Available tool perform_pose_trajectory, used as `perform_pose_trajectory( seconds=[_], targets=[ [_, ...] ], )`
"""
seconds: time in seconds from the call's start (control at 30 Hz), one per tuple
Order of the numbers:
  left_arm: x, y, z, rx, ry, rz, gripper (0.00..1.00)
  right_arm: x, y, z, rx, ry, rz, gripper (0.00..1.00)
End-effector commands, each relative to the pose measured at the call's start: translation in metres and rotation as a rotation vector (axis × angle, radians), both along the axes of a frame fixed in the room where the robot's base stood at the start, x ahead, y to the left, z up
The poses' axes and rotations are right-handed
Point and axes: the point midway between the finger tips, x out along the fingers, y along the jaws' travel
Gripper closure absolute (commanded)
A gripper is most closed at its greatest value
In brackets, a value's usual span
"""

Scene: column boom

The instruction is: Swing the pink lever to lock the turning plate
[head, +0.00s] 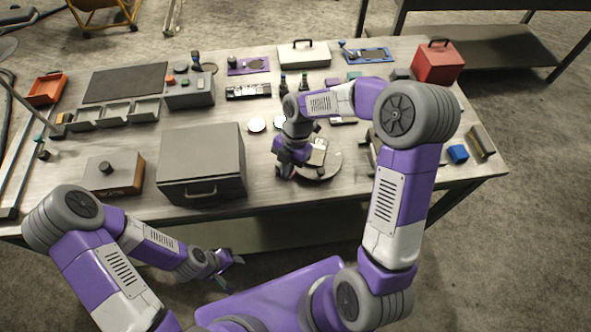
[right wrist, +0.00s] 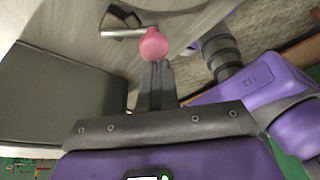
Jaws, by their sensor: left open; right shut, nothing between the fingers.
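The pink lever knob (right wrist: 153,44) sits on the end of a thin metal rod in the right wrist view. My right gripper (right wrist: 156,64) is shut and empty, its fingertips right at the knob's near side; I cannot tell if they touch. In the head view my right gripper (head: 284,173) points down beside the round grey turning plate (head: 331,169), and the lever is hidden there. A curved disc edge (right wrist: 186,22) shows behind the knob in the right wrist view. My left gripper (head: 230,273) is open and empty, low in front of the table.
A large grey box with a handle (head: 200,160) stands left of my right gripper. A wooden box with a knob (head: 112,172) is farther left. The table's front edge is close.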

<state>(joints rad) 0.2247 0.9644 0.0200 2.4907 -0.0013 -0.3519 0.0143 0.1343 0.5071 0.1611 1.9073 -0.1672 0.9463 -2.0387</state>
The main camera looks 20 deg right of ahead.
Motion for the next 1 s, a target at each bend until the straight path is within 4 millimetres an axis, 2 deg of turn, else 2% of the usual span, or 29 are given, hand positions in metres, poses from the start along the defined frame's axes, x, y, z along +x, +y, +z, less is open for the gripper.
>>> perform_pose_trajectory(
  seconds=[0.2, 0.5, 1.0],
  targets=[
    [0.0, 0.0, 0.011, 0.0, 0.0, 0.0, 0.57, 0.002, -0.007, 0.002, 0.001, 0.0, 0.178, 1.0],
    [0.0, 0.0, 0.02, 0.0, 0.0, 0.0, 0.57, 0.005, -0.017, 0.001, 0.0, 0.001, 0.334, 1.0],
    [0.0, 0.0, 0.023, 0.0, 0.0, 0.0, 0.57, 0.006, -0.02, 0.0, -0.001, -0.001, 0.394, 1.0]
  ],
)
